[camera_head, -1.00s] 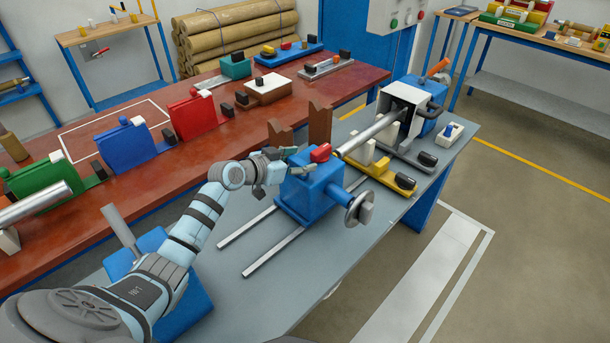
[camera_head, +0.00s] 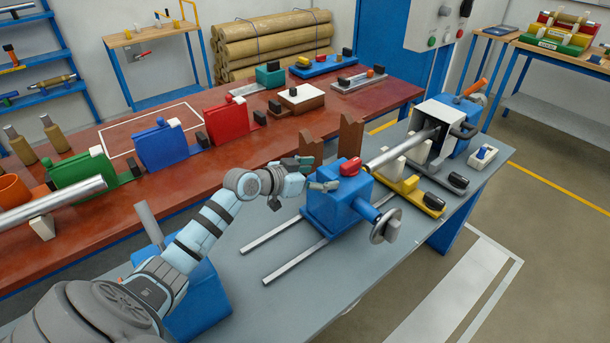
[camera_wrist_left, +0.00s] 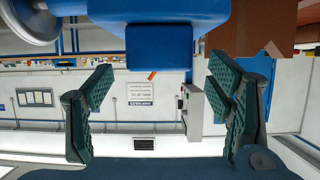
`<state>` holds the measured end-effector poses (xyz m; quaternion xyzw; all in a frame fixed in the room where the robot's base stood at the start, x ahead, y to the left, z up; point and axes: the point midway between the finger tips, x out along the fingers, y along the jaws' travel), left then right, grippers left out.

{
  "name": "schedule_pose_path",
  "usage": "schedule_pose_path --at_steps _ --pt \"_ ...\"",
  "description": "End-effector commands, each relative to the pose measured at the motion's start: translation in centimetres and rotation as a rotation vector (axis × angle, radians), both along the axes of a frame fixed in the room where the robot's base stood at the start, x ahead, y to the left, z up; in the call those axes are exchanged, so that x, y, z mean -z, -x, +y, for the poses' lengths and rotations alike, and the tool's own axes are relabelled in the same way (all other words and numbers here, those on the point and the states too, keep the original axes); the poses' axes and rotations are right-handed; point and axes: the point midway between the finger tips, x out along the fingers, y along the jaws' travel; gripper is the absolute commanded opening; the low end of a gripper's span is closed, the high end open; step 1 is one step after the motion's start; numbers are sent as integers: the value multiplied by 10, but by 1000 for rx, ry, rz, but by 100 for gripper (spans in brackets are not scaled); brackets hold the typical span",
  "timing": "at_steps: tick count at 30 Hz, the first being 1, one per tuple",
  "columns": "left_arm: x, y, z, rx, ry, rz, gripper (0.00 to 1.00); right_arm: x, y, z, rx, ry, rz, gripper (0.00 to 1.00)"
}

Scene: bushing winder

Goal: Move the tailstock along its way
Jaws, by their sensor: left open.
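The tailstock (camera_head: 330,208) is a blue block with a red knob (camera_head: 349,167) on top and a grey handwheel (camera_head: 386,228) on its right side. It sits on two pale parallel rails (camera_head: 292,262). My left gripper (camera_head: 316,174) is open at the tailstock's left upper side. In the left wrist view, the two dark green fingers (camera_wrist_left: 163,95) stand wide apart, with a blue part of the tailstock (camera_wrist_left: 160,48) at the top, between and beyond them. I cannot tell whether a finger touches it. My right gripper is not in view.
A steel shaft (camera_head: 395,152) runs from beside the tailstock to a white-and-blue headstock (camera_head: 435,118). Brown upright supports (camera_head: 350,140) stand behind the tailstock. A yellow block with a black knob (camera_head: 420,195) lies right of it. The grey table (camera_head: 285,305) is clear in front of the rails.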

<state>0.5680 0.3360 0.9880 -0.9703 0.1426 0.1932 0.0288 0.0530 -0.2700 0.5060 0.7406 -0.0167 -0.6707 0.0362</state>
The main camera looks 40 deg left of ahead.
Motion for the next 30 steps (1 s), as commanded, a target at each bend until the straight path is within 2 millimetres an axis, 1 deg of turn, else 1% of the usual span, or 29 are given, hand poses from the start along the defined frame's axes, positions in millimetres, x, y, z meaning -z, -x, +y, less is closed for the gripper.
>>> schedule_pose_path --at_steps 1,3,6,9,13,30 --pt "-4 13 6 0 -11 2 74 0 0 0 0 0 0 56" --pt "-12 31 11 1 -12 3 74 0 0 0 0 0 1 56" --pt "-22 54 18 3 -11 5 74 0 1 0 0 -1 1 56" --pt "-28 67 23 0 -8 3 74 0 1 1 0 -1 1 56" --pt "-32 74 22 2 0 1 74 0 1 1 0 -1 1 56" --pt "-32 73 23 2 1 0 74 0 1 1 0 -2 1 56"
